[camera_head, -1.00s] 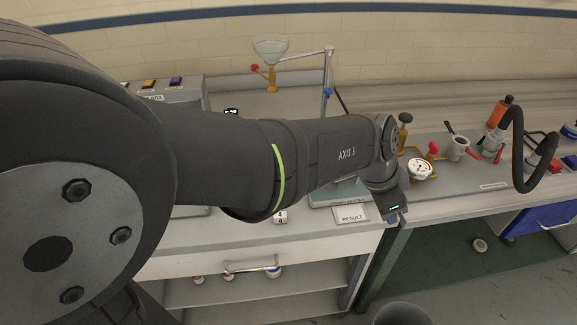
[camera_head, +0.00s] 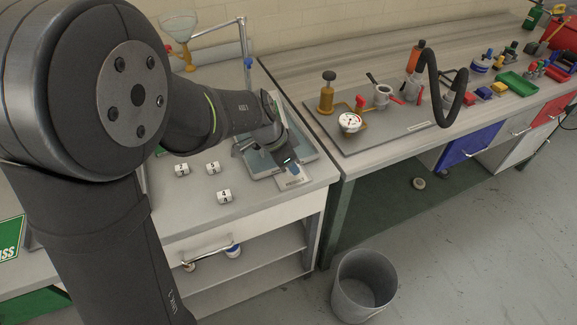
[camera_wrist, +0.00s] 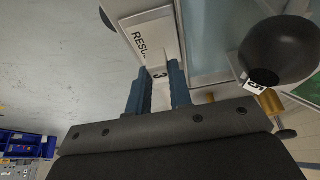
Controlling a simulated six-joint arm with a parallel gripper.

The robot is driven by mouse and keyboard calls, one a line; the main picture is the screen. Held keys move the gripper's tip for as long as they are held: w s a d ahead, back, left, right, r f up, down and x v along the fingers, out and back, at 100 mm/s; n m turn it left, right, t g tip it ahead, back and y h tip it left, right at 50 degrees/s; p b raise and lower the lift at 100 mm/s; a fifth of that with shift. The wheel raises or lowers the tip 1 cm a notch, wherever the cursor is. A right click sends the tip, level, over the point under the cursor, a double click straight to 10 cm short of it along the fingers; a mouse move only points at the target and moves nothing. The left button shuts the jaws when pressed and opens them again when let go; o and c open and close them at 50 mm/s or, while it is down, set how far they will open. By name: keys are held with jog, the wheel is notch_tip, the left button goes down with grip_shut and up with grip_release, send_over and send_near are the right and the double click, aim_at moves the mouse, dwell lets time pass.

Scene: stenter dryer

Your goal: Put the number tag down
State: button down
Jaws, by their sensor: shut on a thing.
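In the wrist view my gripper (camera_wrist: 158,80) is shut on a white number tag (camera_wrist: 158,72) marked 3. The tag is between the two blue fingers, over or against the near edge of the white RESULT plate (camera_wrist: 140,38); I cannot tell if it touches. In the head view my gripper (camera_head: 292,167) is low over the RESULT plate (camera_head: 293,183), and the held tag is hidden. Three other white number tags stand on the counter to the left: one (camera_head: 182,169), a second (camera_head: 213,167) and a nearer one (camera_head: 224,196).
A grey tray (camera_head: 262,160) lies behind the plate. A gauge (camera_head: 350,122) and brass fittings stand on a board to the right. A grey bin (camera_head: 364,285) is on the floor. A dark round thing (camera_wrist: 280,50) shows at the wrist view's right.

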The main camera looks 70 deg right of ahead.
jog(key=shift+f, duration=1)
jog(key=c, duration=1.6)
grip_release()
jog(key=shift+f, duration=0.15)
jog(key=v, duration=1.2)
jog(key=shift+r, duration=0.2)
jog(key=shift+s+f, duration=0.1)
